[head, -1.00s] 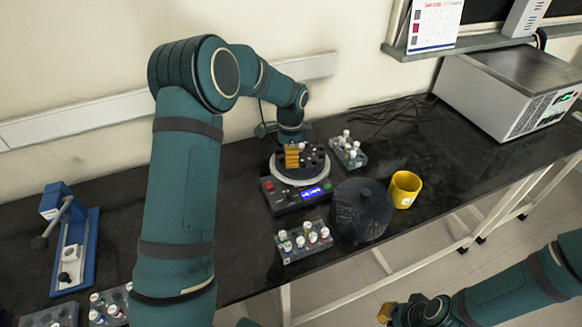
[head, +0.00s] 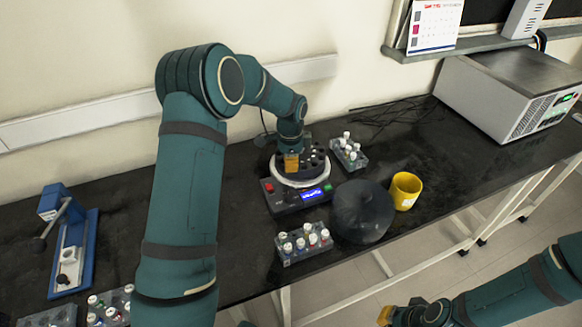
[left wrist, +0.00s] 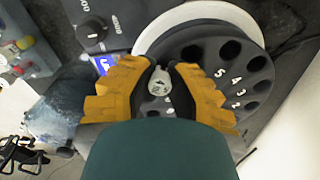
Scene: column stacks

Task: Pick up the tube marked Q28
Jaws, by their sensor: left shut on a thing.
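My left gripper (head: 291,163) is over the left part of the centrifuge's dark rotor (head: 316,163). In the left wrist view its yellow fingers (left wrist: 160,70) are shut on a tube with a pale round cap (left wrist: 159,82), seen from above. The marking on the cap is too small to read, so I cannot tell if it is Q28. Empty numbered rotor holes show beside it. The tube's lower part is hidden, and I cannot tell whether it is in a hole. My right gripper (head: 385,316) is at the bottom edge, only partly visible.
The centrifuge body (head: 285,200) has a lit display. Racks of capped tubes stand in front (head: 303,252) and behind right (head: 350,157). A dark round lid (head: 362,212) and yellow mug (head: 405,190) are to the right. A blue device (head: 75,245) is far left.

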